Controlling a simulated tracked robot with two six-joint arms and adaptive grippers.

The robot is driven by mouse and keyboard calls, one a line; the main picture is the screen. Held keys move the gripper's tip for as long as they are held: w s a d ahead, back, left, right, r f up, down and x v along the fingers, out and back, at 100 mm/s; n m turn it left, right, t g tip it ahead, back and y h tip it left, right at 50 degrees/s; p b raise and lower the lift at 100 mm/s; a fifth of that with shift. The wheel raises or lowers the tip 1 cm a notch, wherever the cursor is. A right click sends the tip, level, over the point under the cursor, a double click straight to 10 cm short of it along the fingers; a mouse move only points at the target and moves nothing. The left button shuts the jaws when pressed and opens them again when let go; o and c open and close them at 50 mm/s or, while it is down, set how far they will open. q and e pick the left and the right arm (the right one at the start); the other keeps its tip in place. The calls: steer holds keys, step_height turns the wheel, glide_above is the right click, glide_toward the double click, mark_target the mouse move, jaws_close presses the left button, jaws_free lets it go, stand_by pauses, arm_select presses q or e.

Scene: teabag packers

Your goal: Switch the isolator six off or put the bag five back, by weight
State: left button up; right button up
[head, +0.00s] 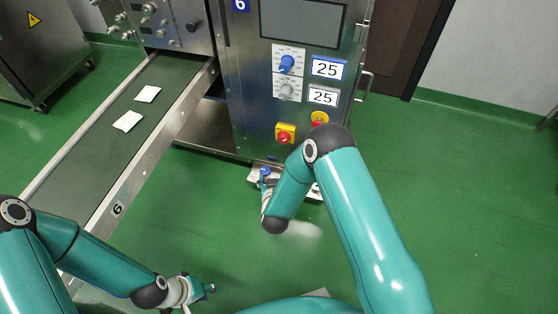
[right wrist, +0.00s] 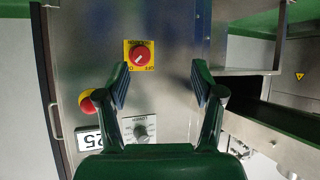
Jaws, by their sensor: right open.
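The isolator, a red rotary handle on a yellow plate, is on the front of machine 6 in the head view (head: 285,134) and in the right wrist view (right wrist: 139,56). Its handle looks slanted in the wrist view. My right gripper (right wrist: 161,88) is open and empty, with the isolator beyond its fingertips, a little left of their middle. In the head view the right gripper is low before the machine, partly hidden by its arm. My left gripper (head: 208,289) is over the floor at lower left; its jaws are too small to read. Two white bags (head: 148,94) lie on the conveyor.
A red and yellow stop button (right wrist: 88,103) sits near the isolator. Above are a blue knob (head: 287,64), a grey knob (head: 287,90) and two displays reading 25 (head: 328,69). The conveyor's metal side rail (head: 150,148) runs along the left. Green floor on the right is open.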

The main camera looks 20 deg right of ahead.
steer(key=w+a+f+m+t+h+b, duration=0.1)
steer(key=w+f+t+h+b, duration=0.2)
steer(key=f+h+b, duration=0.4)
steer(key=b, duration=0.7)
glide_toward(282, 142)
steer(key=shift+t, duration=0.3)
steer(key=x, duration=0.8)
steer(key=shift+d+f, duration=0.25)
steer(key=shift+d, duration=0.05)
arm_select(q)
step_height(282, 142, down, 17)
arm_select(e)
steer(key=shift+w+d+r, duration=0.1)
steer(key=shift+w+d, duration=0.2)
steer(key=shift+w, duration=0.3)
